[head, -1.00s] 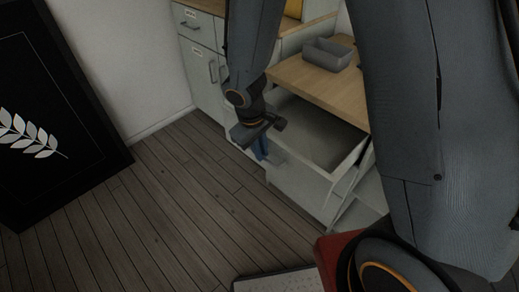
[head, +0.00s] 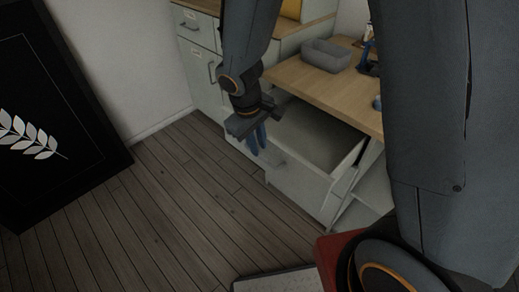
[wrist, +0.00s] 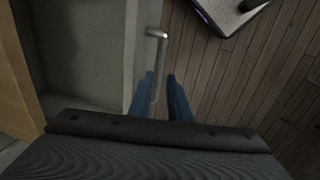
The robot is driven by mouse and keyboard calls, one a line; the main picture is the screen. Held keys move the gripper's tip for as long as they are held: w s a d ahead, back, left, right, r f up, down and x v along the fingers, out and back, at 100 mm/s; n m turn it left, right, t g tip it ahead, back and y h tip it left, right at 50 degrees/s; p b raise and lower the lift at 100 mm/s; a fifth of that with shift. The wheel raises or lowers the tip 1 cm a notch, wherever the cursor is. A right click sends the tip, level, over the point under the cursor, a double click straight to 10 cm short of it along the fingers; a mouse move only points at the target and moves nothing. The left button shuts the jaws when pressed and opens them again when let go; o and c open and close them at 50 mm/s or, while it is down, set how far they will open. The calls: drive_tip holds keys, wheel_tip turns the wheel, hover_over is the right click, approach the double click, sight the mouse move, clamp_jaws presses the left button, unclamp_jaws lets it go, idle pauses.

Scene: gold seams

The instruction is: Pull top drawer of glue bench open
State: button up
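The glue bench (head: 318,91) has a light wood top and a pale body. Its top drawer (head: 302,182) stands pulled well out, and its inside looks empty. The drawer also shows in the wrist view (wrist: 85,50), with its metal bar handle (wrist: 157,60) on the front face. My gripper (head: 258,148) is just off the drawer front in the head view. Its two blue fingers are apart. In the wrist view my gripper (wrist: 159,77) has one finger to each side of the handle, with a visible gap at the right; contact is not visible.
A grey bin (head: 326,55) sits on the bench top, with small items behind my arm. A pale cabinet (head: 203,75) stands at the back left. A black framed leaf picture (head: 50,130) leans at the left. Wood floor (head: 170,215) before the drawer is clear.

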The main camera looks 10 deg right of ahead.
drive_tip(key=r, duration=0.3)
drive_tip(key=shift+s+a+r, duration=0.25)
drive_tip(key=shift+a+r, duration=0.05)
drive_tip(key=shift+r, duration=0.05)
drive_tip(key=s+d+r+m+y, duration=0.1)
drive_tip(key=s+d+r+m, duration=0.2)
drive_tip(key=s+d, duration=0.2)
drive_tip(key=s+d+r+m+g, duration=0.1)
drive_tip(key=s+d+r+m, duration=0.2)
drive_tip(key=s+d, duration=0.3)
drive_tip(key=shift+s+d+m+y, duration=0.2)
drive_tip(key=shift+m+y, duration=0.2)
drive_tip(key=shift+m, duration=0.2)
